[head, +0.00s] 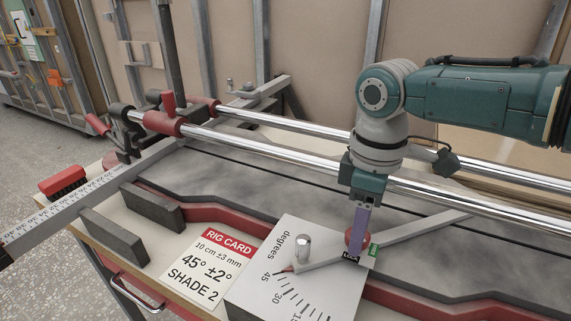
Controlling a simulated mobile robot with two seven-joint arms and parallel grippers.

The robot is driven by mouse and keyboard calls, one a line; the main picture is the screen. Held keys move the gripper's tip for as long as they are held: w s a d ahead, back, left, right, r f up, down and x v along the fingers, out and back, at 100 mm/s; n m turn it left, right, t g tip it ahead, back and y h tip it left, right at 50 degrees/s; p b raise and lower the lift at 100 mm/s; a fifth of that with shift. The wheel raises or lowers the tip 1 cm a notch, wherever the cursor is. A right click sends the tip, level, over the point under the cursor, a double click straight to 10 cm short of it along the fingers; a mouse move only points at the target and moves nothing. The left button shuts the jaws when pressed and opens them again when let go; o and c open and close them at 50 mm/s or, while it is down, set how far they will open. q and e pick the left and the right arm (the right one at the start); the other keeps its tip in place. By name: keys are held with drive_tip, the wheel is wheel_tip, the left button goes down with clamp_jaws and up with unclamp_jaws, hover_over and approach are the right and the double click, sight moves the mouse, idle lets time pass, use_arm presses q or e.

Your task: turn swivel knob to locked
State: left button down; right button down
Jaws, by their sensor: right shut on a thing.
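The red swivel knob (350,237) sits at the lower middle of the head view, by the corner of a white degree plate (262,288). My right gripper (358,238) reaches down from above, its purple fingers shut on the knob and hiding much of it. A small green tag (373,250) and a black tag (352,257) lie beside the knob; their lettering is too small to read. A pale pointer (305,263) runs from near the knob to about the 45 mark. My left gripper is not in view.
Two chrome rails (280,152) cross behind the knob, close to my right arm. A metal post (303,247) stands on the plate. A rig card (208,265) reads 45° ±2°. Dark blocks (150,208), a ruler (95,192) and a red brush (62,181) lie left.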

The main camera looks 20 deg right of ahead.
drive_tip(key=m+p, duration=0.2)
drive_tip(key=m, duration=0.3)
drive_tip(key=shift+a+r+p, duration=0.1)
drive_tip(key=shift+r+p, duration=0.05)
drive_tip(key=shift+p, duration=0.2)
drive_tip(key=m, duration=0.3)
drive_tip(key=shift+p, duration=0.4)
drive_tip(key=shift+m, duration=0.6)
drive_tip(key=shift+c, duration=1.8)
unclamp_jaws()
